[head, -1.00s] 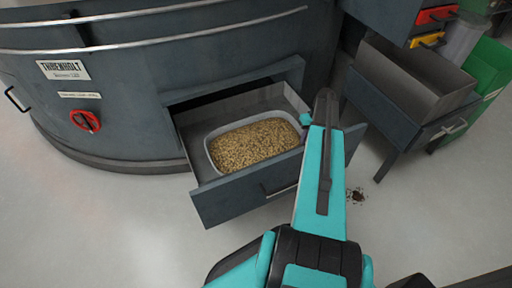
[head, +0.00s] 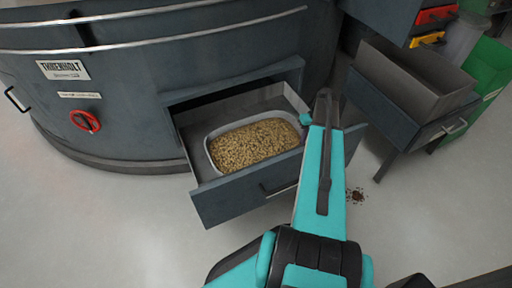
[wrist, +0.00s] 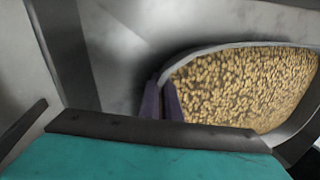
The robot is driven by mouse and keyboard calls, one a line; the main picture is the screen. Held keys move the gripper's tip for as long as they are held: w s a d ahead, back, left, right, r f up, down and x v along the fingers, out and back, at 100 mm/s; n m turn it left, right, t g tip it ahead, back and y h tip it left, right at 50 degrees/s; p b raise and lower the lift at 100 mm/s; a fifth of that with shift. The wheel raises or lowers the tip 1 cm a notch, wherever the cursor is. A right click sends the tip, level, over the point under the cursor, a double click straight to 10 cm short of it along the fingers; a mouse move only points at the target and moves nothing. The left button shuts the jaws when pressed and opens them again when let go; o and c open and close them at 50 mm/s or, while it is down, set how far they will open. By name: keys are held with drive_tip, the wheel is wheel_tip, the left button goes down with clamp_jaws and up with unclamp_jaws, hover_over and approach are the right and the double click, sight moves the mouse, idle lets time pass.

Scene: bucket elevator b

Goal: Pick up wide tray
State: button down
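The wide tray (head: 209,151) is a light grey, rounded tray full of tan pellets. It lies inside the pulled-out drawer (head: 238,197). In the wrist view its pale rim (wrist: 215,47) curves down to my gripper's two purple fingers (wrist: 161,103). The fingers stand close together at the rim, one on the outer side and one on the pellet side. Whether they press on the rim cannot be made out. In the head view my arm reaches to the drawer's right side and hides most of the gripper.
The drawer belongs to a large round dark machine (head: 140,120) with a red knob (head: 85,121). Another open, empty drawer (head: 415,85) stands at the right, near a green bin (head: 490,65). Dark crumbs (head: 356,195) lie on the floor. The floor at the left front is clear.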

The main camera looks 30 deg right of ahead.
drive_tip(key=shift+r, duration=0.2)
drive_tip(key=v, duration=0.3)
drive_tip(key=a+p+v, duration=0.1)
drive_tip(key=v, duration=0.2)
drive_tip(key=a+p+v, duration=0.1)
drive_tip(key=v, duration=0.2)
drive_tip(key=shift+w+r, duration=0.25)
drive_tip(key=shift+r, duration=0.2)
idle(1.5)
